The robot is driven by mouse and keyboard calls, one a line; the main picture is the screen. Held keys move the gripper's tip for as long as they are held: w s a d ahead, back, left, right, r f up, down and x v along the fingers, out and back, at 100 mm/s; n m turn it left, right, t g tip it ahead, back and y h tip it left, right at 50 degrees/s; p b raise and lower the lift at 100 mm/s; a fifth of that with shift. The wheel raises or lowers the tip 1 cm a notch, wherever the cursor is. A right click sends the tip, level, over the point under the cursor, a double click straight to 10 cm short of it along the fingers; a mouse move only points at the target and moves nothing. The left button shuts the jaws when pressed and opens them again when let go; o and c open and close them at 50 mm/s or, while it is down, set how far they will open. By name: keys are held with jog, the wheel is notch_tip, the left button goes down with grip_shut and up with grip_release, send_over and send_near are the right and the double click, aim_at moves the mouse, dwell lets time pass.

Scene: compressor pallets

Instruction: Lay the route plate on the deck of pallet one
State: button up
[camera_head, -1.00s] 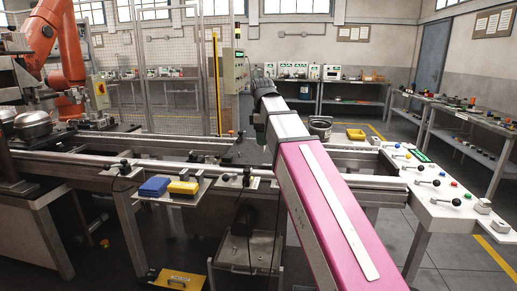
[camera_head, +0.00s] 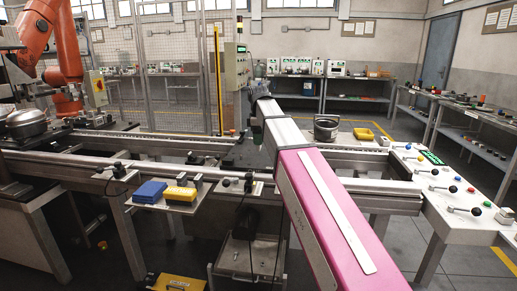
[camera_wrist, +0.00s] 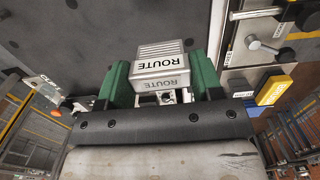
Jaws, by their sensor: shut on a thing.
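In the wrist view, the route plate (camera_wrist: 161,66) is a light grey block with "ROUTE" in black on two of its faces. It sits between the two green fingers of my gripper (camera_wrist: 160,88), which is shut on it. A broad dark grey surface (camera_wrist: 60,40) lies beyond the plate; I cannot tell whether the plate touches it. In the head view, my pink and silver arm reaches over the conveyor and hides most of what lies below its end. A dark flat surface (camera_head: 243,153) shows beside the arm's end; I cannot read a pallet number on it.
Conveyor rails (camera_head: 75,158) run across the middle. A small shelf (camera_head: 196,208) holds a blue block (camera_head: 150,191) and a yellow block (camera_head: 181,194). A white panel with levers (camera_head: 445,215) stands at right.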

aim_at(258, 147)
jog(key=shift+w+a+f, duration=0.2)
jog(key=shift+w+f, duration=0.5)
jog(key=shift+w, duration=0.35)
jog(key=shift+f, duration=1.95)
jog(key=o, duration=0.9)
jog(key=shift+f, duration=0.1)
jog(key=r, duration=1.2)
jog(key=shift+a+r, duration=0.15)
jog(key=shift+a, duration=0.05)
